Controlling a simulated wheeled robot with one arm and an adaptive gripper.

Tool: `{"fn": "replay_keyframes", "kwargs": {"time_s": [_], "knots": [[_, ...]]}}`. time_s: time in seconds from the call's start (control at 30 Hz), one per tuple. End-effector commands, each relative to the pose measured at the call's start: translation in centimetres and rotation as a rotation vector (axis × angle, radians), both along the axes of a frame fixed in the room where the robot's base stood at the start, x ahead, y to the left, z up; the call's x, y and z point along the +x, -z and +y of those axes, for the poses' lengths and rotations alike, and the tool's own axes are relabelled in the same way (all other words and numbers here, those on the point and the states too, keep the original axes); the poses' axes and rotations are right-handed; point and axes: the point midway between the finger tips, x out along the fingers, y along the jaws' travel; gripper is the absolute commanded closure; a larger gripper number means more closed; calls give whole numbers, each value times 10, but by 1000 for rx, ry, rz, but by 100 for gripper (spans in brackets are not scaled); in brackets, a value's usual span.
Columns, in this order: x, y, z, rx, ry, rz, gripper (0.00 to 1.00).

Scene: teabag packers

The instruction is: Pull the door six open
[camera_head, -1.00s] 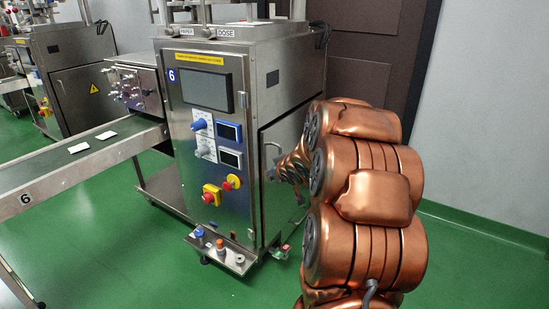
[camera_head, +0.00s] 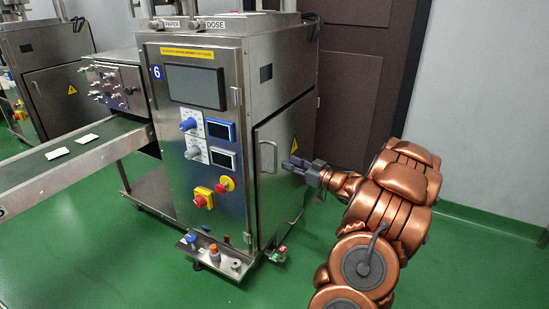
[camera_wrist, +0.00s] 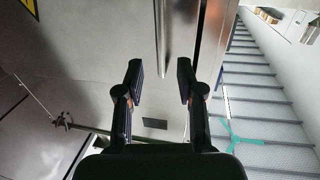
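Door six is the steel side door (camera_head: 284,195) of the machine marked 6 (camera_head: 157,72); it looks shut. Its vertical bar handle (camera_head: 274,158) is near the door's front edge. My gripper (camera_head: 287,164) is level with the handle, just right of it in the head view. In the wrist view my gripper (camera_wrist: 160,82) is open, with its two fingers apart and nothing between them. The handle (camera_wrist: 160,40) shows above the fingertips, lined up with the gap. The door surface (camera_wrist: 95,60) fills the left. I cannot tell the exact distance to the handle.
Buttons and a screen (camera_head: 196,87) are on the machine's front. A small steel shelf (camera_head: 220,262) juts out at its foot. A conveyor (camera_head: 70,160) runs off left.

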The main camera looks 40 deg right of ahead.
Motion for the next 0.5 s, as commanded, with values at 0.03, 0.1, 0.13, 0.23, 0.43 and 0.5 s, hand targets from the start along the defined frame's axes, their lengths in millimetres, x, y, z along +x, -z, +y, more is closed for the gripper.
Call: {"fn": "replay_keyframes", "kwargs": {"time_s": [0.03,0.1,0.13,0.23,0.43,0.5], "knots": [[6,1,3,-2,-5,0,63],[15,1,3,-3,-5,0,63],[19,2,4,-3,-5,0,63],[32,2,4,-4,-1,1,63],[55,2,6,-2,-2,1,63],[61,1,7,-1,-1,1,63]]}}
